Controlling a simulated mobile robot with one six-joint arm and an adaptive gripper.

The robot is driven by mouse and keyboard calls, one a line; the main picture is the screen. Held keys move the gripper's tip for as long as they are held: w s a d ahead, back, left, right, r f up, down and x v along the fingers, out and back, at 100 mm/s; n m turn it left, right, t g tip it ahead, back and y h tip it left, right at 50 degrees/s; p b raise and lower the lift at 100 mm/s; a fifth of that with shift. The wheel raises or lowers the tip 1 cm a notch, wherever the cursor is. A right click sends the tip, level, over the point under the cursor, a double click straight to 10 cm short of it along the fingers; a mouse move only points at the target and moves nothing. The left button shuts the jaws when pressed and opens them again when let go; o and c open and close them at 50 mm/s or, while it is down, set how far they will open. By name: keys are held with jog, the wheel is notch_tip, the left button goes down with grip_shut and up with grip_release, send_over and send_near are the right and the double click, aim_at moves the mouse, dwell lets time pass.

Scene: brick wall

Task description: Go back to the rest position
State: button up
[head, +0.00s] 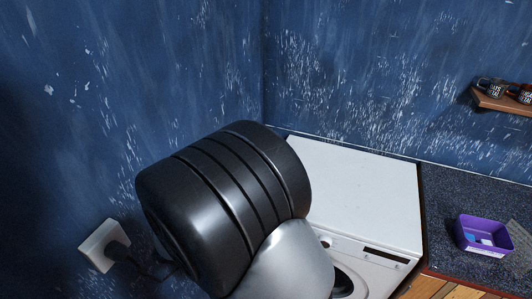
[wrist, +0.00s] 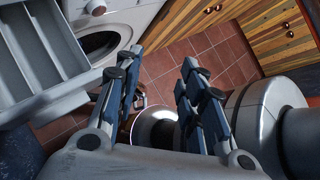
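My gripper (wrist: 163,62) shows in the wrist view with its two blue-grey fingers apart. Nothing is visibly held between the fingertips; red floor tiles show through the gap. A shiny rounded silver shape and a small brownish part lie lower between the fingers, and I cannot tell what they are. In the head view, my dark and silver arm links fill the middle and hide the gripper.
A white washing machine (head: 358,192) stands in the corner; a grey compartment drawer (wrist: 45,55) is close by in the wrist view. Wooden cabinets (wrist: 215,25) are beside it. A purple box (head: 484,236) sits on the dark counter (head: 447,199). A wall socket (head: 97,246) is at left.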

jog(key=s+d+r+m+t+y, duration=0.1)
jog(key=s+d+r+m+y, duration=0.4)
jog(key=r+m, duration=0.3)
jog(key=s+d+r+m+t+y, duration=0.2)
jog(key=s+d+r+m+y, duration=0.3)
jog(key=r+m, duration=0.4)
jog(key=s+d+m, duration=0.1)
jog(key=m, duration=0.6)
jog(key=shift+s+d, duration=0.15)
jog(key=shift+d, duration=0.05)
